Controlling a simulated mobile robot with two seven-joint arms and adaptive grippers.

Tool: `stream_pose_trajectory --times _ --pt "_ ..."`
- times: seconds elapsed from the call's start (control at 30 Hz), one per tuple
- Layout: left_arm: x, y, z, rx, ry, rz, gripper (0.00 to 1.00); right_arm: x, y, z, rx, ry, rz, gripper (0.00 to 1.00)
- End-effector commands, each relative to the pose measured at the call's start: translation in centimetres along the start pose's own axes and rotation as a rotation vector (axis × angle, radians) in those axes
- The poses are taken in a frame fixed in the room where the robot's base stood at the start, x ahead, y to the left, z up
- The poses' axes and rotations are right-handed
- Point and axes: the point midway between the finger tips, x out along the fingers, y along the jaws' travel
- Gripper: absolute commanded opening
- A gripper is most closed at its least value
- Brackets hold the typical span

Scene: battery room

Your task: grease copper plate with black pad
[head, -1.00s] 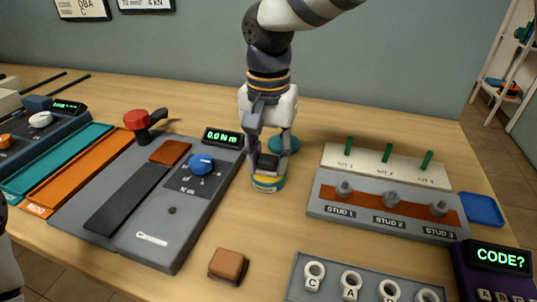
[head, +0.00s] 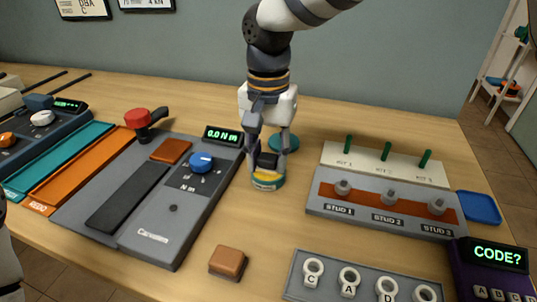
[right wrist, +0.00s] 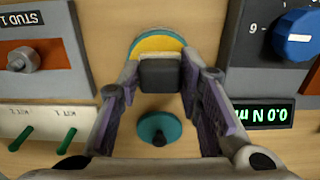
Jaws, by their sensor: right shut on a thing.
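My right gripper (head: 268,168) points down at a round teal tin (head: 268,183) of yellow grease. It is shut on the black pad (right wrist: 160,73), a small dark block between the fingertips. The pad is at the tin's open top, over the yellow grease (right wrist: 157,45); I cannot tell how deep it sits. The copper-coloured plate (head: 362,197) is a long strip on the grey stud block, to the right of the gripper, with several studs standing along it. My left gripper is not in view.
A teal lid with a dark knob (right wrist: 158,130) lies behind the tin. The torque unit (head: 150,235) stands left, a brown block (head: 228,261) in front. A tray of lettered rings (head: 318,291), blue tray (head: 479,208) and purple keypad (head: 492,258) are at right.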

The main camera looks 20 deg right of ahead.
Motion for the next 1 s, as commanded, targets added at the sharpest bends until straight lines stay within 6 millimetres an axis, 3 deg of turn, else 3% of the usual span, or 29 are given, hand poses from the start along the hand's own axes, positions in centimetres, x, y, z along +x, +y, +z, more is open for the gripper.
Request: stream_pose_trajectory --times 0.5,1.0 --pt "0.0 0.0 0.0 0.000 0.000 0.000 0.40 0.2 0.1 0.1 0.000 -0.004 0.003 0.10" --pt "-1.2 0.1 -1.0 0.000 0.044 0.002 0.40 -5.0 0.0 0.0 0.000 0.002 -0.001 0.10"
